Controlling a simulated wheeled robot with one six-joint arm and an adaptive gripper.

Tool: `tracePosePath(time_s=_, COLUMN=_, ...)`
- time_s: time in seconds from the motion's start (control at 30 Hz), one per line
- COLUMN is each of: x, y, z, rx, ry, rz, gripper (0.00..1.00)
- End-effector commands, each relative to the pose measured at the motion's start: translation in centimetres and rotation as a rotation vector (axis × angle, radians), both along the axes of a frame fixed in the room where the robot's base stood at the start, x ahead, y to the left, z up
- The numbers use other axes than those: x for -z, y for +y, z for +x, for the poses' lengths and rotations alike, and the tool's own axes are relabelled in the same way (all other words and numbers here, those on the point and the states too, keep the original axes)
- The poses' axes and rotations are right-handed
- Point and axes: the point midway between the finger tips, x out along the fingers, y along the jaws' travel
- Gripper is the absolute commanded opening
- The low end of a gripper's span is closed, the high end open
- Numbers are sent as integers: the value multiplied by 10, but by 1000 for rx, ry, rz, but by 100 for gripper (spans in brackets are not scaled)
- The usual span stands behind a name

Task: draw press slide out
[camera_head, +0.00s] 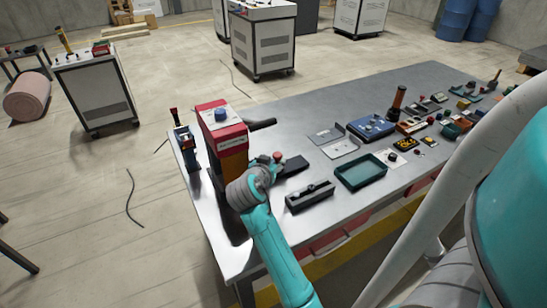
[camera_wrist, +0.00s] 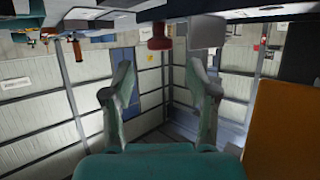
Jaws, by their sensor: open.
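The press (camera_head: 228,138) is a red and orange upright body with a white top and a blue knob, at the near left of the table. A dark flat piece with a red knob (camera_head: 278,157) sticks out at its right foot; I take this for the press slide (camera_head: 292,167). My gripper (camera_wrist: 160,75) is open and empty, with a finger at each side in the wrist view. The red knob (camera_wrist: 159,38) shows there above the gap between the fingertips, apart from them. The orange press side (camera_wrist: 280,125) fills the right edge.
A black block (camera_head: 310,196) and a green tray (camera_head: 361,171) lie right of my arm on the grey table (camera_head: 262,235). A small dark blue device (camera_head: 185,146) stands left of the press. Several devices crowd the table's far right. White cabinets stand on the floor behind.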

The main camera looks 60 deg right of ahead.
Motion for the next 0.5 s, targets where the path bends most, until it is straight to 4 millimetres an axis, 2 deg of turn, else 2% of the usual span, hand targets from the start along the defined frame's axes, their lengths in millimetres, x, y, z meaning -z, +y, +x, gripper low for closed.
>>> tracePosePath(time_s=0.2, x=13, y=-31, z=6, rx=2, ry=1, rz=0, gripper=58)
tracePosePath(time_s=0.5, x=22, y=-52, z=13, rx=-2, ry=-1, rz=0, gripper=58)
